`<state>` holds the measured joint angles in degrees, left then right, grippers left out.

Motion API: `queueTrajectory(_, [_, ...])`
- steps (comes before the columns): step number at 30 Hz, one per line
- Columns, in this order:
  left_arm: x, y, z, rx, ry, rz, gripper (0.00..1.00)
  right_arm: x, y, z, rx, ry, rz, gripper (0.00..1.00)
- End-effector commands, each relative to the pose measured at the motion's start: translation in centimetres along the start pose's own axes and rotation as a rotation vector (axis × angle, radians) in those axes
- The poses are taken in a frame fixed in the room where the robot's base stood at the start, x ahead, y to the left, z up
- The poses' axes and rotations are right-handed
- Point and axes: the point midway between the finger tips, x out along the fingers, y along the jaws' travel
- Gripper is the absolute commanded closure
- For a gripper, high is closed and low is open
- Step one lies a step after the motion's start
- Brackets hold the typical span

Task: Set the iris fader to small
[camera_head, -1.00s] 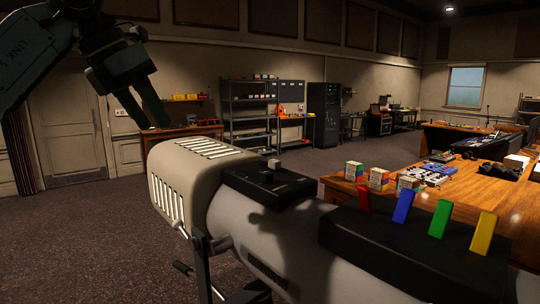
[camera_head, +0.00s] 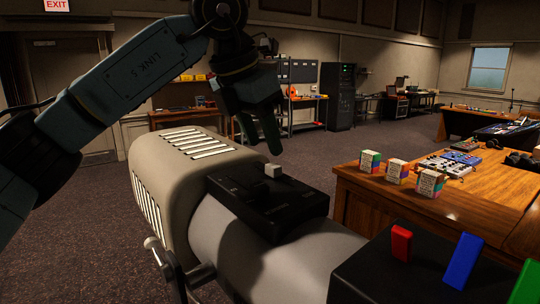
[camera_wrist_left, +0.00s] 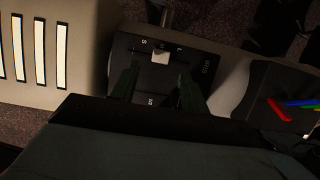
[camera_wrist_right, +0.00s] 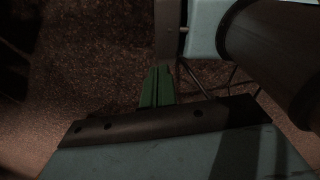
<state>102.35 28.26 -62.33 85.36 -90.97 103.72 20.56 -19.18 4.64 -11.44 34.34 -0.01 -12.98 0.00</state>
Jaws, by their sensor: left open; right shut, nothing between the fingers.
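The iris fader's pale square knob (camera_head: 273,170) stands up from a black control box (camera_head: 268,207) on the lamp housing. In the left wrist view the knob (camera_wrist_left: 160,56) sits near the middle of its slot, between a letter at the left that looks like S and an L at the right. My left gripper (camera_head: 260,143) is open and points down, just behind and above the knob. In the left wrist view its fingers (camera_wrist_left: 159,76) spread either side of the knob, apart from it. My right gripper (camera_wrist_right: 157,84) is shut and empty above the carpet.
A second black box (camera_head: 375,268) with red, blue and green tabs is on the lamp body at the lower right. A handle (camera_head: 160,258) sticks out at the lamp's near side. A wooden desk (camera_head: 375,210) with small boxes stands at the right.

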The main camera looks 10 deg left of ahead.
Motion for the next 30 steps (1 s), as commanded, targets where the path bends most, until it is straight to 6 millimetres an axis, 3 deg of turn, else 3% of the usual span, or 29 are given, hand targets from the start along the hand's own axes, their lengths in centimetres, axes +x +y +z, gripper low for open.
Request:
queueTrajectory(6, [3.6, 0.0, 0.0, 0.0, 0.001, 0.0, 0.55, -0.8, 0.7, -5.0, 0.0, 0.08, 0.009, 1.0])
queueTrajectory(8, [4.2, 0.0, 0.0, 0.0, 0.0, 0.0, 0.55, -0.9, 0.8, -5.5, 0.0, 0.088, 0.01, 1.0])
queueTrajectory(21, [5.2, 0.0, 0.0, 0.0, -0.002, 0.001, 0.56, -0.9, 0.3, -3.3, 0.0, 0.052, 0.004, 1.0])
queueTrajectory(30, [5.2, 0.0, 0.0, 0.0, -0.002, 0.001, 0.95, -0.9, 0.4, -3.5, 0.0, 0.054, 0.005, 1.0])
